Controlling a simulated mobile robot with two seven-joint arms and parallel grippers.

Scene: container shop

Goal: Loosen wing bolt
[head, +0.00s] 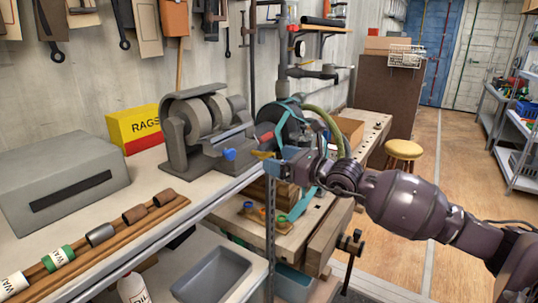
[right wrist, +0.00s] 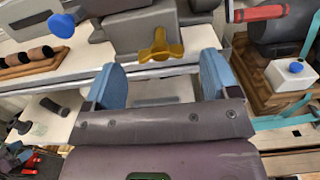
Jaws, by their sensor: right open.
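A yellow wing bolt (right wrist: 160,47) sits on the lower front of a grey machine in the right wrist view. In the head view it shows as a small yellow shape (head: 263,154) at the right end of the grey grinder (head: 198,128). My right gripper (right wrist: 160,78) is open, with blue fingers spread to either side of the bolt's line. The bolt appears just beyond the fingertips, with nothing between them. In the head view the right gripper (head: 272,166) is beside the bolt, partly hiding it. My left gripper is not in view.
A blue knob (head: 229,154) is on the grinder left of the bolt. A yellow rags box (head: 135,128) and a grey box (head: 60,170) stand on the bench. A metal post (head: 270,235) stands below my right gripper. A wooden workbench (head: 325,215) is to the right.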

